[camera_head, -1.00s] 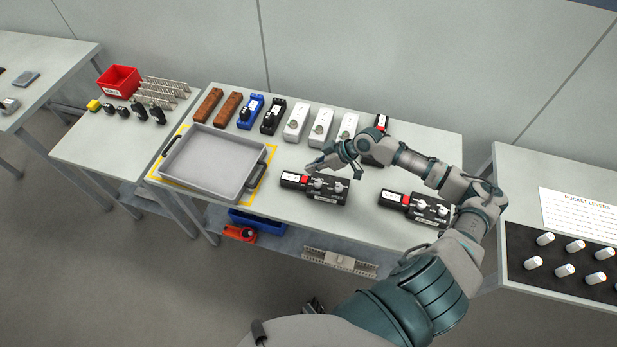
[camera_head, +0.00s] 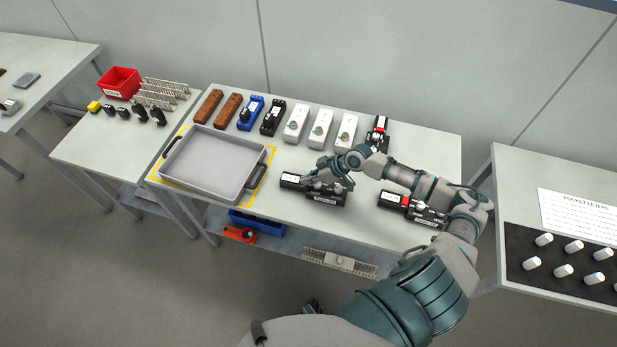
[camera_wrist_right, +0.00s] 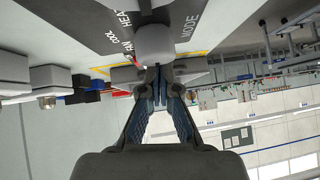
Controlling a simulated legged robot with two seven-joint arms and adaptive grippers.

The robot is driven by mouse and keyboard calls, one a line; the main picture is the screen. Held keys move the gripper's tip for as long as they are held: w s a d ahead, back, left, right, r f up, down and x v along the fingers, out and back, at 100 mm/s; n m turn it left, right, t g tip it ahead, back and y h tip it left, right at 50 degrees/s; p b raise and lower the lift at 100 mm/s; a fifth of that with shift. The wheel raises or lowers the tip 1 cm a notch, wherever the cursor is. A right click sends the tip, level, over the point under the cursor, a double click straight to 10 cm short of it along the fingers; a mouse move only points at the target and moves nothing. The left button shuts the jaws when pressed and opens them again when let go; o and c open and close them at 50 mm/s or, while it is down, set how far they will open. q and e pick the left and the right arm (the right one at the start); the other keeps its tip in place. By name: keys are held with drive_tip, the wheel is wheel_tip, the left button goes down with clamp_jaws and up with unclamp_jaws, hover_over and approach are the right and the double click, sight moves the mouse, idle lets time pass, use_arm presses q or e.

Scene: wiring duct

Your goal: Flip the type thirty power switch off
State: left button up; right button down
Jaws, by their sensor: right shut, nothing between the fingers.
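A black device (camera_head: 327,197) with grey knobs lies on the middle table; my right gripper (camera_head: 313,177) is over it, arm coming from the right. In the right wrist view the gripper (camera_wrist_right: 160,78) is shut and empty, its fingertips close against a pale knob (camera_wrist_right: 154,43) on the dark panel (camera_wrist_right: 118,38) marked COOL, HEAT, FAN and MODE. A sliver of red (camera_wrist_right: 127,58) shows beside the tips. I cannot tell whether they touch. The device's red switch is hidden in the head view. Similar black devices with red switches lie right (camera_head: 405,203) and behind (camera_head: 379,122). Type labels are unreadable.
A grey tray (camera_head: 173,174) stands left of the device. White (camera_head: 346,125), blue and black units and brown blocks line the table's back. A side table at left holds a red bin (camera_head: 119,82). Pale knobs fill a black panel (camera_head: 522,282) at right.

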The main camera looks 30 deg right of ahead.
drive_tip(key=shift+f, duration=0.1)
drive_tip(key=shift+d, duration=0.15)
drive_tip(key=shift+w+d+b, duration=0.3)
drive_tip(key=shift+w+d, duration=0.25)
drive_tip(key=shift+d, duration=0.05)
drive_tip(key=shift+r, duration=0.2)
